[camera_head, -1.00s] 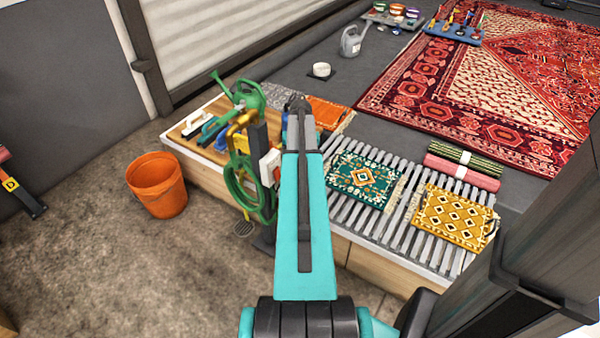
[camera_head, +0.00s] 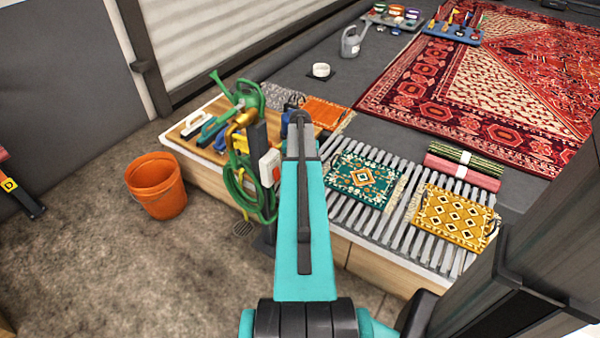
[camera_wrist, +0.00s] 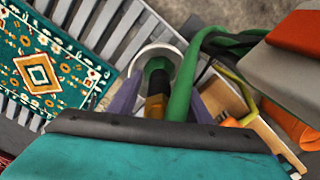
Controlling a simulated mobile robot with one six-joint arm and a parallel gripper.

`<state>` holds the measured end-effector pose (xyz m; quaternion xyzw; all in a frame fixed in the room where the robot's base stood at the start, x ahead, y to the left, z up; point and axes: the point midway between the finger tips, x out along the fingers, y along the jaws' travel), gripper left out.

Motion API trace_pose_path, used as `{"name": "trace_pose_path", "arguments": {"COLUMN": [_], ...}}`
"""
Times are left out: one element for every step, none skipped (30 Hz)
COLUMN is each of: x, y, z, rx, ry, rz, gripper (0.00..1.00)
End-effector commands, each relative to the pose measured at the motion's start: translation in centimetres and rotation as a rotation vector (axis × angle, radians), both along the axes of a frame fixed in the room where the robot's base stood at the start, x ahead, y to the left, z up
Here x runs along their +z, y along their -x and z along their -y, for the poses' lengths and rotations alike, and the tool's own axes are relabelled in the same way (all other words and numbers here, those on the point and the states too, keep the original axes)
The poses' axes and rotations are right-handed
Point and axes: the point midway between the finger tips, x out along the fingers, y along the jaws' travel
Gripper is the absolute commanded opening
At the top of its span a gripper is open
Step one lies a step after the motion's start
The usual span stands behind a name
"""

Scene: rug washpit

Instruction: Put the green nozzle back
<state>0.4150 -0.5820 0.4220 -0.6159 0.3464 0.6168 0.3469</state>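In the wrist view, the green nozzle (camera_wrist: 156,68) shows its green end within a pale round ring. A yellow and dark part (camera_wrist: 156,100) is below it in the picture. My gripper (camera_wrist: 164,82) has one finger on each side of these parts. Whether the fingers press on the nozzle is not clear. A green hose (camera_wrist: 181,94) bends down beside the right finger and passes behind the gripper's body. Green hose loops (camera_head: 236,185) hang from the dark post just left of my arm.
An orange bucket (camera_head: 156,186) stands on the floor at left. A green patterned rug (camera_head: 362,180) and a yellow one (camera_head: 452,217) lie on slats at right.

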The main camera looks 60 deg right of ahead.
Motion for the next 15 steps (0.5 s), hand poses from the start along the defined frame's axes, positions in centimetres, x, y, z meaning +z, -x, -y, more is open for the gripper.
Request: {"name": "trace_pose_path", "arguments": {"x": [0.01,0.01,0.01,0.01,0.01,0.01,0.02,0.03,0.06,0.11,0.17,0.29,0.49,0.69,1.01], "y": [-0.02,-0.02,-0.03,-0.03,-0.03,-0.03,-0.03,-0.03,-0.04,-0.04,-0.05,-0.05,-0.06,-0.07,-0.07], "z": [-0.01,-0.01,-0.02,-0.02,-0.02,-0.02,-0.02,-0.02,-0.03,-0.03,-0.03,-0.03,-0.02,-0.03,-0.02], "rx": [0.000,0.000,0.000,0.000,0.000,0.000,0.001,0.001,0.001,0.001,0.001,0.001,0.001,0.001,0.001], "ry": [0.000,0.000,0.000,0.000,0.000,0.000,0.000,0.000,0.000,0.000,0.000,0.001,0.001,0.001,0.001], "rz": [0.000,0.000,0.000,0.000,0.000,0.000,0.000,0.000,0.000,0.000,0.000,0.001,0.001,0.001,0.001], "gripper": [0.45,0.45,0.45,0.45,0.45,0.45,0.45,0.45,0.45,0.45,0.45,0.45,0.45,0.45,0.45]}}
